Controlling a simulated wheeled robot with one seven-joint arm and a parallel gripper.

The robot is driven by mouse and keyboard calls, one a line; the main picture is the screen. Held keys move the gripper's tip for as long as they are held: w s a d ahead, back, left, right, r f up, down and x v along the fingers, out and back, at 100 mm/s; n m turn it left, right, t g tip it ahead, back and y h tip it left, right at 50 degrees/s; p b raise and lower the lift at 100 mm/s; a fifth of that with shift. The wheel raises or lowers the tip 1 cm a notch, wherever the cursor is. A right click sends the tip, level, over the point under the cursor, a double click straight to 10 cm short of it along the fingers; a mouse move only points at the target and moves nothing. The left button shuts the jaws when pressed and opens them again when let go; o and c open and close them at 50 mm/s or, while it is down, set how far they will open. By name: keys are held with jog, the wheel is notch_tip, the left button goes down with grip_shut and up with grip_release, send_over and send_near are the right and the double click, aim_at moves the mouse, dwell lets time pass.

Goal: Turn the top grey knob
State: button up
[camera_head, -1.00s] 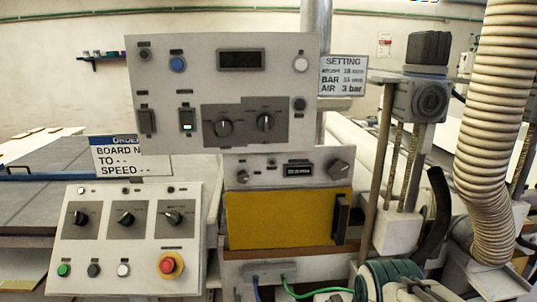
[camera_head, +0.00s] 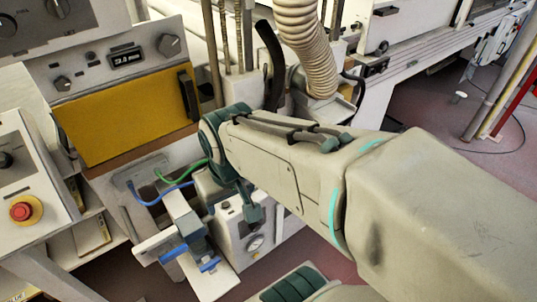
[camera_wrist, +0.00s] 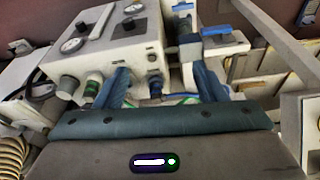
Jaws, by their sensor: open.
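My gripper (camera_wrist: 161,74) is open and empty in the wrist view, its two blue-green fingers apart. It is above a white box (camera_wrist: 142,52) with round gauges. In the head view, this box (camera_head: 231,240) is partly behind my arm. I cannot tell which knob the task means. No finger visibly touches a knob.
A blue-handled fitting (camera_head: 200,258) stands left of the gauge box, with blue and green hoses (camera_head: 172,180) nearby. The yellow door (camera_head: 128,122), ribbed duct (camera_head: 303,45) and red button (camera_head: 21,211) stand around. Open floor (camera_head: 440,130) shows at right.

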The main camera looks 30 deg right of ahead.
jog(key=w+d+f+m+h+b, duration=0.1)
jog(key=w+d+m+b, duration=0.15)
jog(key=w+d, duration=0.45)
jog(key=w+d+f+m+t+b, duration=0.1)
jog(key=w+d+f+b, duration=0.15)
jog(key=d, duration=0.85)
jog(key=w+d+m+h+b, duration=0.1)
jog(key=w+d+m+b, duration=0.3)
jog(key=d, duration=0.6)
jog(key=w+f, duration=0.1)
jog(key=f, duration=0.3)
jog(key=w+d+f+n, duration=0.1)
jog(key=w+f, duration=0.1)
jog(key=f, duration=0.2)
jog(key=w+f+n, duration=0.1)
jog(key=w+f, duration=0.1)
jog(key=f, duration=0.2)
jog(key=shift+w+d+f+b, duration=0.1)
jog(key=shift+d+f+b, duration=0.2)
jog(key=shift+d+f, duration=0.1)
jog(key=c, duration=1)
